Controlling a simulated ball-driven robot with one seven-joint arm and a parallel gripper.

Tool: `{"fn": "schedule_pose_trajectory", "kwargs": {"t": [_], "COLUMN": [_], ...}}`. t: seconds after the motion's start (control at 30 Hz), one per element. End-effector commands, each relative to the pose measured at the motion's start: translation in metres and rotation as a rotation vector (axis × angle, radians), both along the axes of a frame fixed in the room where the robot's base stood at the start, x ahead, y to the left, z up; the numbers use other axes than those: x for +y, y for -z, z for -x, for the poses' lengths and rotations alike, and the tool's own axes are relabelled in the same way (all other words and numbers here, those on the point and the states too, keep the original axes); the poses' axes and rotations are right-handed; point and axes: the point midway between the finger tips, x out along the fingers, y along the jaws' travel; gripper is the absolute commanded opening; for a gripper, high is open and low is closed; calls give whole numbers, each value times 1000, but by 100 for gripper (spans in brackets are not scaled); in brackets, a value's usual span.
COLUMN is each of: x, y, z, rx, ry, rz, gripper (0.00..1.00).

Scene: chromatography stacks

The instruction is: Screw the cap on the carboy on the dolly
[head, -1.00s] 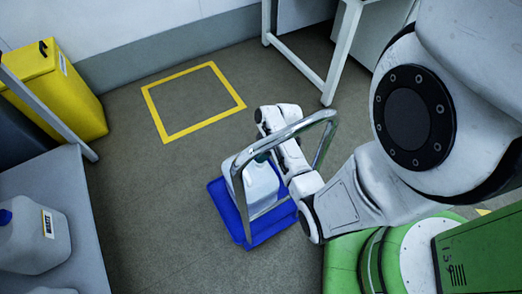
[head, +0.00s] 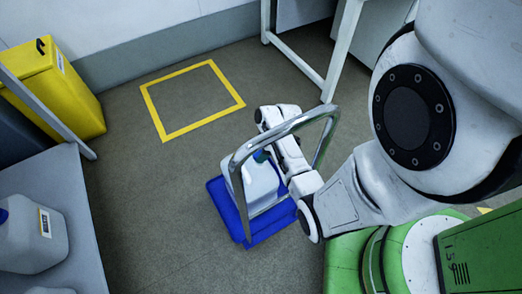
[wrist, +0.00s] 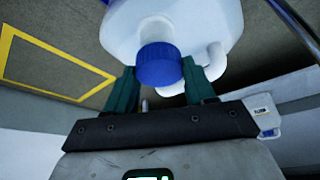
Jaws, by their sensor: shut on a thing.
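The white carboy (head: 262,181) stands on the blue dolly (head: 268,229), behind the dolly's bent metal handle (head: 322,130). In the wrist view, the carboy (wrist: 200,22) fills the top, its neck towards me. The blue cap (wrist: 157,66) is at the mouth of the neck, in line with it. I cannot tell how far it is threaded. My gripper (wrist: 160,80) is shut on the cap, one teal finger on each side. In the head view, the cap (head: 261,156) is a small blue patch, and my wrist partly hides the gripper.
A yellow floor square (head: 193,131) lies empty behind the dolly. A grey bench (head: 88,232) at left holds another carboy (head: 32,238) with a label. A yellow bin (head: 60,92) stands at the back left. White table legs (head: 341,55) stand behind my arm.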

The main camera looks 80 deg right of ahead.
Motion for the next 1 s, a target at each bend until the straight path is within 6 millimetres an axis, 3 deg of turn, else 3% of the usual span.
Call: {"fn": "schedule_pose_trajectory", "kwargs": {"t": [1.0], "x": [0], "y": [7], "z": [0], "rx": [0], "ry": [0], "rz": [0], "gripper": [25]}}
